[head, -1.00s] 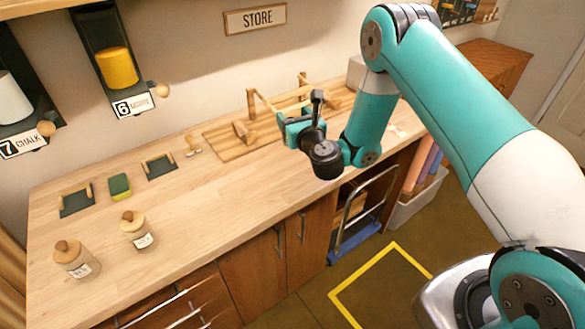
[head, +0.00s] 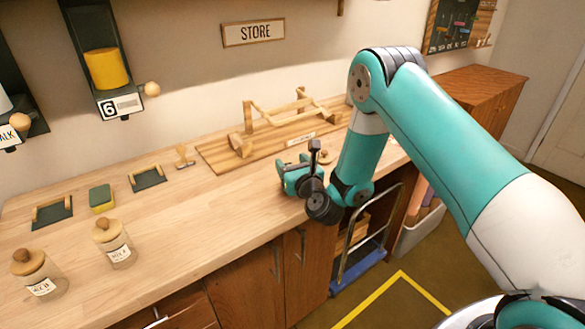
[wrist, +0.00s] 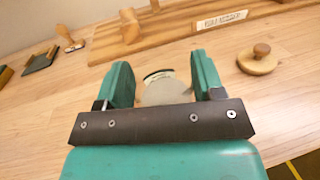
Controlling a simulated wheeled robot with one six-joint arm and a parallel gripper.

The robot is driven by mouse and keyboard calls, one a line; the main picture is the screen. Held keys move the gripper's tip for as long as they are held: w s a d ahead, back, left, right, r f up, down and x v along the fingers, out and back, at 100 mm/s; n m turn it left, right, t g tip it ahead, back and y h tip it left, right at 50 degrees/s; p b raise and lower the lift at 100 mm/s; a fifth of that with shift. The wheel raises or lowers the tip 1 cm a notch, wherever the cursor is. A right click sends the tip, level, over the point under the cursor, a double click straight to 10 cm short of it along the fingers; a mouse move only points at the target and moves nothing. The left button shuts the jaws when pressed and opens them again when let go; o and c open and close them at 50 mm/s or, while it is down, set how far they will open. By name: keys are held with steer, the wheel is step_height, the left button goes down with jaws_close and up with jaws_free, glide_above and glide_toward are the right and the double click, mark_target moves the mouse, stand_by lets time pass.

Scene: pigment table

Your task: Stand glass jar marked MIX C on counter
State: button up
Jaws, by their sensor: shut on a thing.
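My gripper (head: 285,178) is over the right part of the wooden counter (head: 215,215), near its front edge. In the wrist view my gripper (wrist: 162,85) is shut on a round, pale, see-through thing with a dark curved rim (wrist: 165,92), seen from above. It looks like an open glass jar; its label is hidden, so I cannot read MIX C on it. I cannot tell whether its base touches the counter. A round wooden lid with a knob (wrist: 258,62) lies on the counter to the right of my gripper.
Two lidded, labelled glass jars (head: 38,274) (head: 114,243) stand at the counter's left. A wooden rack (head: 215,152) with a label strip is behind my gripper. A green-yellow sponge (head: 101,198), dark holders (head: 148,178) and a wooden stamp (head: 184,157) lie further left. The counter's middle is clear.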

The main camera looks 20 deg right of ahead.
steer(key=shift+f, duration=0.15)
steer(key=o, duration=1.1)
steer(key=shift+o, duration=0.2)
